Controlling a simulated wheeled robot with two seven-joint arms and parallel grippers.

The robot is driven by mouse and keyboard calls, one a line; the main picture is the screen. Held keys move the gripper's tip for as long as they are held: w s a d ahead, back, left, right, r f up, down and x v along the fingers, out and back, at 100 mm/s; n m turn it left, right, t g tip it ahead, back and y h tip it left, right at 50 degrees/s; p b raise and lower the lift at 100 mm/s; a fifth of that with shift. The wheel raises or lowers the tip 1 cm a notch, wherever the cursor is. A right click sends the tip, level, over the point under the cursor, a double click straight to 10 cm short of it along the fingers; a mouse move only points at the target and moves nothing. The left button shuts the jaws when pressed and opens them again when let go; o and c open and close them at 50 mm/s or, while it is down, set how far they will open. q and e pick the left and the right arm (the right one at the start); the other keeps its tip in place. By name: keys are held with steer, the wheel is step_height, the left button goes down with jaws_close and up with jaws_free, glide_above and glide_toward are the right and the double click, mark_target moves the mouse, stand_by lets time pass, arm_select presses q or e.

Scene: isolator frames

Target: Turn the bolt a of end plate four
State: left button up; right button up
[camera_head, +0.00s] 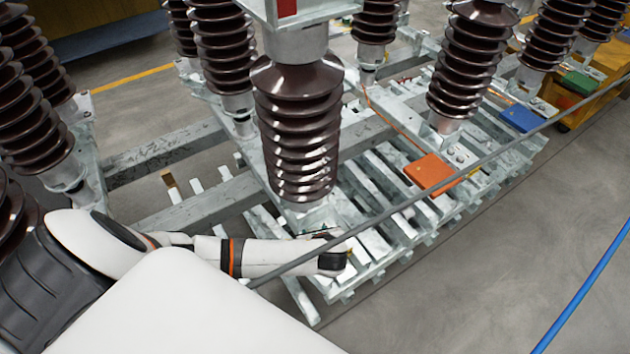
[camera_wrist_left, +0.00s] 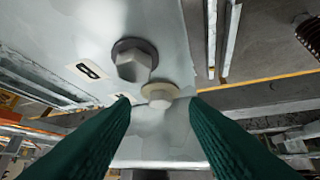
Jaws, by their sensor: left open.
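In the left wrist view, a pale metal plate (camera_wrist_left: 60,35) carries two bolts. The nearer hex-headed bolt (camera_wrist_left: 134,64) sits on a dark washer, beside a small white label (camera_wrist_left: 86,71) whose dark mark looks like a turned B. The farther bolt (camera_wrist_left: 160,93) has a tan washer and lies between the fingertips in the picture; its label (camera_wrist_left: 122,98) is too small to read. My left gripper (camera_wrist_left: 158,104) is open, its green ribbed fingers apart with nothing held. In the head view, my left gripper (camera_head: 335,258) is below the central insulator; the bolts cannot be made out. My right gripper is not in view.
A brown ribbed insulator (camera_head: 297,130) stands just above my left gripper. A slatted metal frame (camera_head: 375,240) lies around it, and a grey bar (camera_head: 450,170) crosses in front. An orange box (camera_head: 429,171) sits to the right. The floor at lower right is clear except for a blue line (camera_head: 585,290).

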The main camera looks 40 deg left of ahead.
arm_select(q)
steer(key=shift+w+a+f, duration=0.15)
steer(key=shift+a+f, duration=0.05)
steer(key=shift+f, duration=0.1)
steer(key=shift+c, duration=0.3)
jaws_close()
